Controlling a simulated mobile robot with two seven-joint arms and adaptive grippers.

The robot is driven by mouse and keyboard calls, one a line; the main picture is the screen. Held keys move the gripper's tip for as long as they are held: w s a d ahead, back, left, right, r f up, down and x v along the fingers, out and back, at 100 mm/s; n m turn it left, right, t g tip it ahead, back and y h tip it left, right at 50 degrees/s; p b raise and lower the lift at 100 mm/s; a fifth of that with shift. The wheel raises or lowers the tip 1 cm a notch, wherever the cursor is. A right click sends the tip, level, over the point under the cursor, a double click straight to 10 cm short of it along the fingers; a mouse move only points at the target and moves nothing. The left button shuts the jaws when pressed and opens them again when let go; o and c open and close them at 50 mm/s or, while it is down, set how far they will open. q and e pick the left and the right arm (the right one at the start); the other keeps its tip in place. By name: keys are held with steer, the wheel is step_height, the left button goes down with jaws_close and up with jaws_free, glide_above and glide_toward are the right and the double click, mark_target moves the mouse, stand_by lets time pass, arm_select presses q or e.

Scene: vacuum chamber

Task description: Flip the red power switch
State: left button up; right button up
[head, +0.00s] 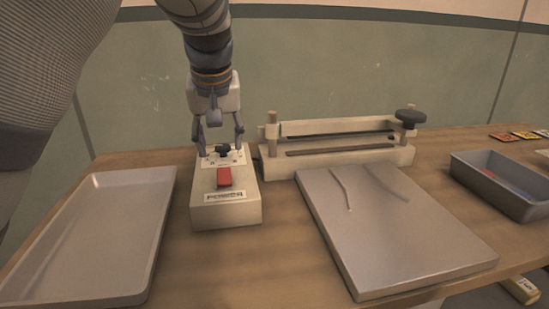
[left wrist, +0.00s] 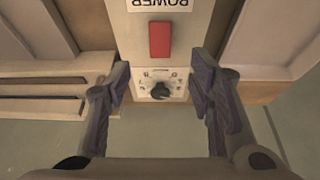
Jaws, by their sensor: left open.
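The red power switch (head: 224,177) sits on top of a cream power box (head: 240,213) with a POWER label on its front part. In the left wrist view the red switch (left wrist: 160,40) is near the top centre, beyond the fingertips. My left gripper (head: 218,146) is open above the back end of the box, over a black dial (head: 222,152). The left wrist view shows its two fingers (left wrist: 160,84) apart on either side of the dial (left wrist: 160,91), with nothing between them held. Whether the fingers touch the box I cannot tell. My right gripper is not in view.
A grey tray (head: 95,240) lies left of the box. A cream bar device (head: 340,150) with a black knob stands behind right. A flat grey plate (head: 400,240) with two thin rods lies on the right, and a grey bin (head: 503,187) beyond it. Bare wood shows in front.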

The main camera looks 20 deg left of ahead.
mark_target(224, 175)
arm_select(q)
steer(key=x, duration=1)
steer(key=shift+s, duration=0.1)
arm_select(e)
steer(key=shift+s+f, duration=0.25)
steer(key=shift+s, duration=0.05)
arm_select(q)
steer(key=shift+c, duration=0.3)
